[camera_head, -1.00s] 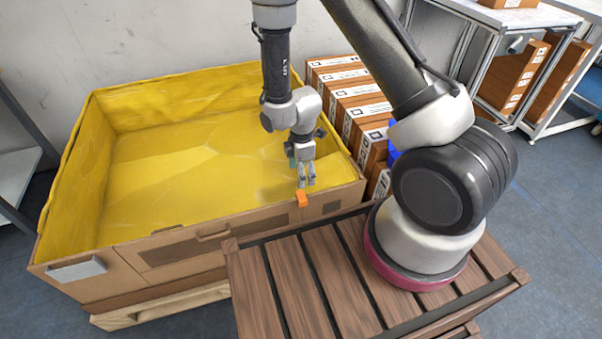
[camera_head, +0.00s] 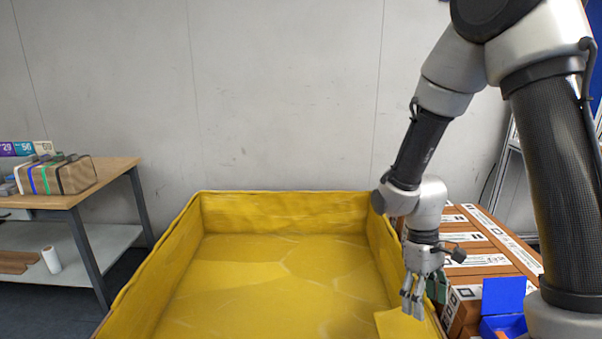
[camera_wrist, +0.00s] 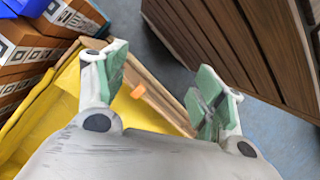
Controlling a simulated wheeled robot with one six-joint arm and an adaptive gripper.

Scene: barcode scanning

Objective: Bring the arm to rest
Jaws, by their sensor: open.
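My gripper (camera_head: 412,308) points down at the right end of the yellow-lined box (camera_head: 365,212) in the head view. In the wrist view its two green-padded fingers (camera_wrist: 165,88) are spread wide, with nothing held between them. My arm comes down to it from the upper right. A small orange piece (camera_wrist: 137,91) shows past the fingers in the wrist view, by the cardboard rim of the box. I cannot tell its distance from the fingertips.
Brown cartons with white labels (camera_head: 478,258) and a blue bin (camera_head: 503,297) stand right of the box. A table (camera_head: 105,165) with parcels (camera_head: 56,176) is at the left. Brown slats (camera_wrist: 215,35) show in the wrist view. The box floor looks empty.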

